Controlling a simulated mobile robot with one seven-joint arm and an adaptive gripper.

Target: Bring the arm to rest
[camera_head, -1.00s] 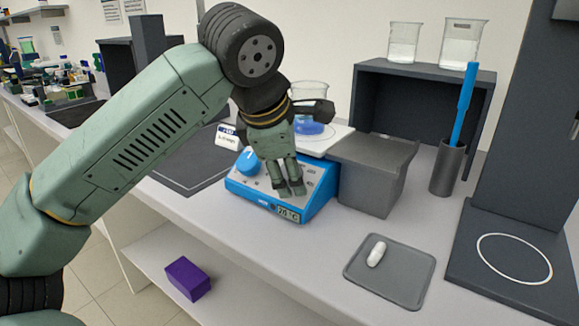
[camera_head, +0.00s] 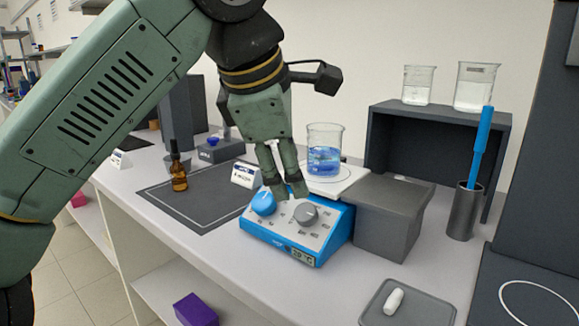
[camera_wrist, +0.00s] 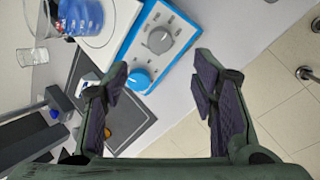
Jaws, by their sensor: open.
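My gripper (camera_head: 285,194) hangs above the blue hotplate stirrer (camera_head: 318,246), its fingers pointing down beside the two knobs. In the wrist view my gripper (camera_wrist: 165,95) is open, with nothing between its fingers. The hotplate stirrer (camera_wrist: 178,62) shows there beyond the fingers, with a blue knob and a grey knob. Whether the fingertips touch the stirrer is not clear in the head view; in the wrist view they look apart from it. A beaker of blue liquid (camera_head: 323,160) stands on the stirrer's white plate.
A grey block (camera_head: 390,225) stands right of the stirrer. A dark shelf (camera_head: 440,112) holds two beakers. A blue-handled tool stands in a holder (camera_head: 463,212). A tray (camera_head: 432,306) holds a white capsule-shaped piece (camera_head: 393,300). A dropper bottle (camera_head: 178,178) stands on a dark mat (camera_head: 215,210).

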